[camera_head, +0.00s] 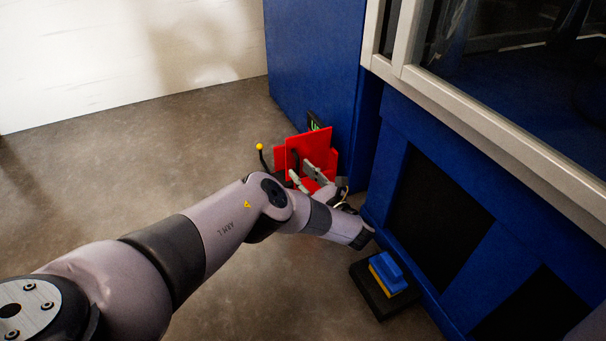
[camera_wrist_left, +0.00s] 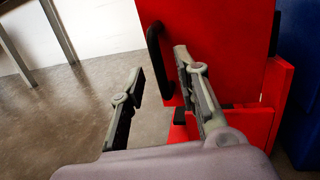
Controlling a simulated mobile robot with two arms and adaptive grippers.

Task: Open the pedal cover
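The red pedal cover (camera_head: 308,148) stands on the floor by the blue machine, its flat red panel raised upright above a lower red housing (camera_wrist_left: 282,88). In the left wrist view, the cover panel (camera_wrist_left: 225,45) fills the upper right, with a black handle (camera_wrist_left: 153,62) at its left edge. My left gripper (camera_head: 303,174) is in front of the cover. Its fingers (camera_wrist_left: 160,64) are apart, with the handle showing between their tips; I cannot tell whether they touch it. The gripper and arm hide part of the housing. My right gripper is not in view.
A blue pedal (camera_head: 388,270) on a black base sits on the floor by the machine (camera_head: 395,135). A thin stalk with a yellow ball (camera_head: 260,147) rises left of the cover. The grey floor to the left is clear.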

